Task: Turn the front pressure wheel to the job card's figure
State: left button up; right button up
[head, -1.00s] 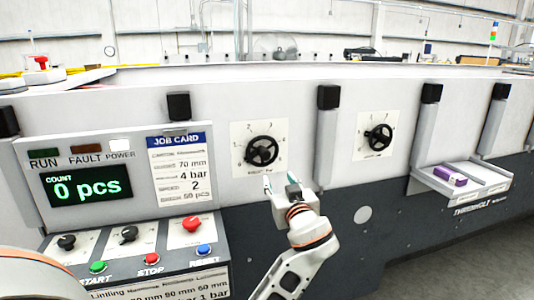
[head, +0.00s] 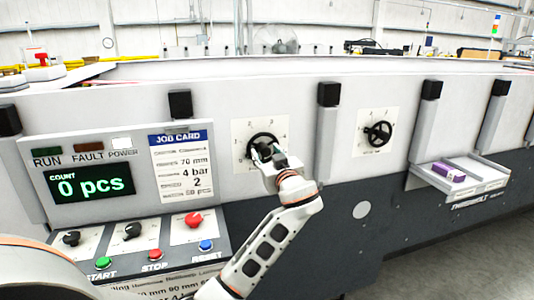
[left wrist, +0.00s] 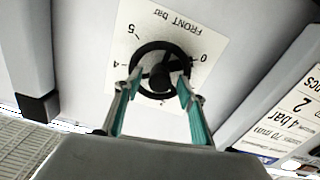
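The front pressure wheel (head: 262,147) is a black handwheel on a white dial plate (head: 240,128) on the machine's front. In the left wrist view the wheel (left wrist: 160,48) sits on a plate (left wrist: 188,22) marked "FRONT bar"; 0, 4 and 5 are readable. My left gripper (head: 275,154) is at the wheel, covering its lower right part. In the left wrist view its teal-padded fingers (left wrist: 159,92) are apart, tips by the wheel's rim, with the hub between; contact is unclear. The wheel's setting is not readable. The job card (head: 182,165) reads 4 bar. My right gripper is not in view.
A second handwheel (head: 378,134) is to the right, beyond a black-capped post (head: 329,95). The control panel (head: 150,250) with knobs and buttons is at lower left. The display (head: 90,187) reads 0 pcs. A purple box (head: 449,173) lies in a tray at right.

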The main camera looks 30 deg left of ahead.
pick_arm(q)
jog(key=c, duration=1.1)
jog(key=shift+m, duration=0.3)
